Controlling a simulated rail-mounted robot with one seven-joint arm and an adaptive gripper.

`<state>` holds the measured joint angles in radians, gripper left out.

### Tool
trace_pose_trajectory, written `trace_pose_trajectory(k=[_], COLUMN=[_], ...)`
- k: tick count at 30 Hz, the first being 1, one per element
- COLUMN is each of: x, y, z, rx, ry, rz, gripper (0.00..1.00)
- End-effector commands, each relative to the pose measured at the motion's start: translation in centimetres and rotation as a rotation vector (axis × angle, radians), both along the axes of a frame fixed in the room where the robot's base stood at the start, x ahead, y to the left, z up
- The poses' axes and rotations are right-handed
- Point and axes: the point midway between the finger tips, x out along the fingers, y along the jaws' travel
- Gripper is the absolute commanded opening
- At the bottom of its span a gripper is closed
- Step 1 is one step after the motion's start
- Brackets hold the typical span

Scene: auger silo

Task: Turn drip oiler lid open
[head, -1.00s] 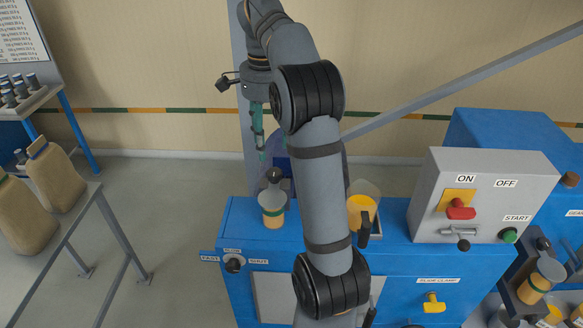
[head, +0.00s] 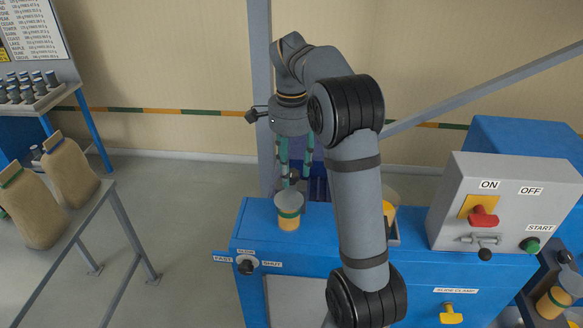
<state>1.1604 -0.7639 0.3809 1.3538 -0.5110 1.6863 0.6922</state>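The drip oiler (head: 289,215) stands upright on the blue cabinet, left of my arm. It is a small cup with a pale upper part, a green band and amber below. A small dark knob (head: 294,177) shows above its top. My gripper (head: 295,178) points down over the oiler, its two green fingers spread with a gap between them. The fingertips are at about the knob's height, with the knob seeming to lie between them. I cannot tell whether they touch it.
The blue cabinet (head: 300,252) carries a grey control box (head: 500,205) with a red handle and green button. A jug with yellow contents (head: 388,212) is partly hidden behind my arm. A grey post (head: 261,80) rises behind the gripper.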

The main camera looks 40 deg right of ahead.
Motion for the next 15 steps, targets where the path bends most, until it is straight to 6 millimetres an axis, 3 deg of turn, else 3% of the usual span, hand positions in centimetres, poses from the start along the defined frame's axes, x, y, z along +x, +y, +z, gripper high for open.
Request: trace_pose_trajectory(k=[15], x=[0.01], y=[0.01], z=[0.02], rx=[0.000], ry=[0.000], rz=[0.000], gripper=[0.13])
